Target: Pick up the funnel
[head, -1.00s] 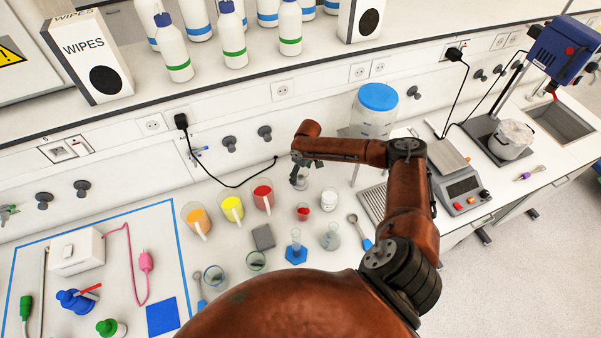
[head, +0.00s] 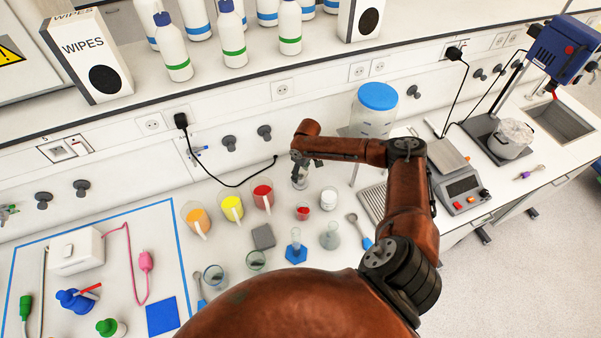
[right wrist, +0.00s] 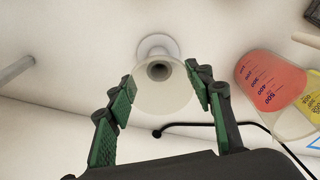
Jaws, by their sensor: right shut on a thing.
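The funnel (right wrist: 150,100) shows in the right wrist view as a pale, translucent round cone between the two green-padded fingers. My right gripper (right wrist: 165,90) is shut on it, with a finger at each side. In the head view my right gripper (head: 302,163) points down at the back of the bench, right of the red beaker. The funnel (head: 300,181) is small and pale there, just below the fingers and partly hidden by them. Whether it touches the bench is unclear. My left gripper is not in view.
Beakers of orange (head: 195,218), yellow (head: 232,208) and red (head: 263,196) liquid stand to the left. A blue-lidded container (head: 374,108) stands to the right.

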